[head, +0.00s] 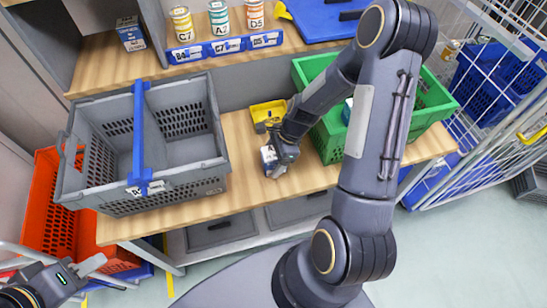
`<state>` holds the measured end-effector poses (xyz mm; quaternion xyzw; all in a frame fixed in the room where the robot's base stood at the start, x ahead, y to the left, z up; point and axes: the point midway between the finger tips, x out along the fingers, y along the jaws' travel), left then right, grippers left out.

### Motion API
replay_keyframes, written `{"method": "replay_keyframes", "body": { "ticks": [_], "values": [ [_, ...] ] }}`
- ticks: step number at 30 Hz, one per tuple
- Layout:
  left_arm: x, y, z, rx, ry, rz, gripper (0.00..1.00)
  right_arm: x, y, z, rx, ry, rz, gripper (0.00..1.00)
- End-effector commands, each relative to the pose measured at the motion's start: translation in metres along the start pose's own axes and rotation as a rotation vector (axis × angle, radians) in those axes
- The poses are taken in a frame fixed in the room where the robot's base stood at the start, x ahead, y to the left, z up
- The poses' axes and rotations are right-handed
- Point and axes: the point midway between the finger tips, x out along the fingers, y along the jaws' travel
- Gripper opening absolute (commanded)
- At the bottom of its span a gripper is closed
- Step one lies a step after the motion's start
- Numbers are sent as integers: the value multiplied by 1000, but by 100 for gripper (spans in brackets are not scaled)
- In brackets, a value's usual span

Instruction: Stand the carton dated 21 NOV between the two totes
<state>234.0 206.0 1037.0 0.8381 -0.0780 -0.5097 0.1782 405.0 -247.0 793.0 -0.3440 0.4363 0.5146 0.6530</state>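A small white and blue carton (268,157) is on the wooden bench between the grey tote (203,165) on the left and the green tote (327,148) on the right. Its date is too small to read. My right gripper (274,163) is at this carton, with its fingers against or around it; whether they grip it is unclear. Another blue and white carton (131,36) stands on the upper shelf at the back left, its date also unreadable. My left gripper (106,273) is open and empty at the lower left, away from the bench.
A yellow bin (266,112) sits behind the carton. A blue strap or bar (138,130) crosses the grey tote. Several labelled cans (219,18) stand on the back shelf. A red crate (85,235) is at the left, a wire cage (490,110) at the right. My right arm hides part of the green tote.

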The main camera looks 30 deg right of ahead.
Motion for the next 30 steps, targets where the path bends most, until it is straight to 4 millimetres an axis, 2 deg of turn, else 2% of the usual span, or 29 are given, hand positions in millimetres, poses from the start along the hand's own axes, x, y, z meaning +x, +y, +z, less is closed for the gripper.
{"method": "replay_keyframes", "body": {
  "ticks": [7, 11, 14, 24, 30],
  "values": [
    [0, 0, 0, 0, 0, 0, 36, -1, 0, 0, 0, 0, 0, 72],
    [-2, 1, -1, 0, 0, 0, 36, -8, -1, 1, 0, 1, -2, 72],
    [-2, 1, -1, 0, 0, 0, 36, -24, -1, 1, -1, 1, -6, 72],
    [-2, 1, -1, 0, 0, 0, 36, -96, -1, 2, 0, 0, -6, 72],
    [-2, 1, -1, 0, 0, 0, 36, -119, 0, 1, -1, 1, -3, 72]
  ]
}}
